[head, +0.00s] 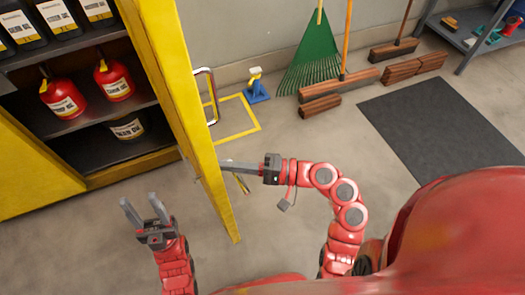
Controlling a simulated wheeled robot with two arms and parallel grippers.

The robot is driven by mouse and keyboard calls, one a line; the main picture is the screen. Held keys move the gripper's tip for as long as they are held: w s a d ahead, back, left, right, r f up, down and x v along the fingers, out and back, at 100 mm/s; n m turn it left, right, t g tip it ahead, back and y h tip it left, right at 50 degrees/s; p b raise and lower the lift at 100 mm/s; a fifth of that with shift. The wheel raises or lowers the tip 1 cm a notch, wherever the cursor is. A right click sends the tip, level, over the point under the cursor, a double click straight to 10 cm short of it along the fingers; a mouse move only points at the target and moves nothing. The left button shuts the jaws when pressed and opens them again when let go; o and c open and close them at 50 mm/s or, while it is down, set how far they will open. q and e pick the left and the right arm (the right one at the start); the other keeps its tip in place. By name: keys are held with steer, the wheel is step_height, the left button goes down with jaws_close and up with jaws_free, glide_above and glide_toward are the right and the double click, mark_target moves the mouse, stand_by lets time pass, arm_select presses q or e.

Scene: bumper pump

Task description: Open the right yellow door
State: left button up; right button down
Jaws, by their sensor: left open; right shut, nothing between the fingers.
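The right yellow door (178,100) stands swung out from the cabinet, seen nearly edge-on, with the shelves to its left exposed. Its metal handle (213,95) is on the face turned to the right. My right gripper (224,166) is shut and empty, its fingers pointing left at the door's right face below the handle. I cannot tell whether the tips touch the door. My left gripper (138,207) is open and empty, to the left of the door and in front of the cabinet, clear of both.
Red bottles (64,101) and dark containers stand on the cabinet shelves. Another yellow panel (32,178) is at the left. A green rake (312,58), brooms and a blue item (257,92) are by the wall. A dark mat (440,125) lies right; floor between is clear.

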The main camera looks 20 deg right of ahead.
mark_target(215, 177)
steer(key=a, duration=0.1)
steer(key=s+a, duration=0.1)
steer(key=a, duration=0.1)
steer(key=a+p, duration=0.1)
steer(key=shift+s+a, duration=0.4)
steer(key=shift+d, duration=0.4)
steer(key=p+v, duration=0.1)
steer(key=v, duration=1.5)
steer(key=shift+s+d+p, duration=0.25)
steer(key=shift+p, duration=0.15)
